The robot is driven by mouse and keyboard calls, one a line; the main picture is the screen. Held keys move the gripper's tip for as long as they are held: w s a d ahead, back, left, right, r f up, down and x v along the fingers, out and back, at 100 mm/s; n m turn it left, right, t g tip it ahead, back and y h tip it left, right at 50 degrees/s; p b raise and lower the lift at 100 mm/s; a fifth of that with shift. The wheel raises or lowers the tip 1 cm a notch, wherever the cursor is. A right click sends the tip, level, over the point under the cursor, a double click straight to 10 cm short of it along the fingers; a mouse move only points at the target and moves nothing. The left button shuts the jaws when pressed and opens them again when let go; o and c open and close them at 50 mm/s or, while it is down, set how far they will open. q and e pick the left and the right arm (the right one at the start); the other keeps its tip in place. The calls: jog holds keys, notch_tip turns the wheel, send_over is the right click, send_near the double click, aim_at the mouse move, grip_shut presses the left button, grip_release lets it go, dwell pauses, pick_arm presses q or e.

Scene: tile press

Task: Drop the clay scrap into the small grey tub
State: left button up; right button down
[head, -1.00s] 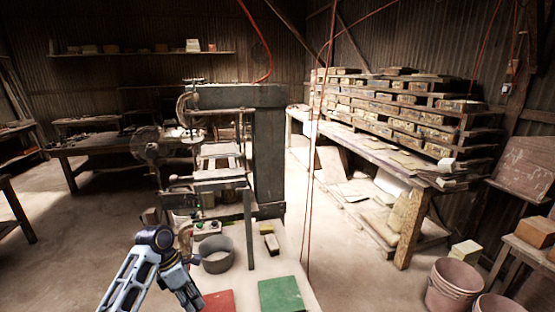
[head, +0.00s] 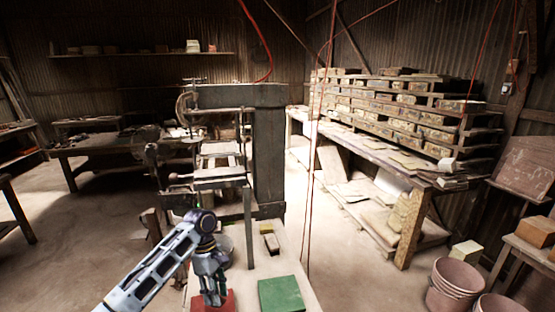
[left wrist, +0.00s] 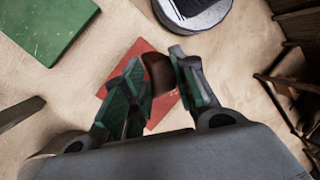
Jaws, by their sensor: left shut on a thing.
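My left gripper (head: 212,298) is over the red square (head: 228,304) at the front of the bench. In the left wrist view the gripper (left wrist: 160,58) is shut on a small brown lump, the clay scrap (left wrist: 158,72), with the red square (left wrist: 130,64) beneath. I cannot tell whether the scrap still touches the square. The small grey tub (head: 226,247) stands just behind the gripper and is partly hidden by it. It also shows, cut off, at the top of the left wrist view (left wrist: 205,22). My right gripper is not in view.
A green square (head: 281,294) lies right of the red one. The dark press (head: 268,150) rises behind the tub. A small yellow-topped block (head: 267,228) lies right of the tub. Red cords hang at the bench's right side.

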pick_arm(q)
jog(key=shift+w+a+f+m+t+y+b, duration=0.25)
jog(key=shift+w+a+f+m+y, duration=0.4)
jog(key=shift+m, duration=1.9)
jog(key=shift+w+a+f+m+y+b, duration=0.35)
jog(key=shift+m+y, duration=0.55)
jog(key=shift+m, duration=1.7)
jog(key=shift+w+a+f+m+t+y+b, duration=0.15)
jog(key=shift+w+a+f+m+y+b, duration=0.35)
jog(key=shift+m, duration=2.05)
jog(key=shift+s+r+y, duration=0.15)
jog(key=shift+y, duration=0.1)
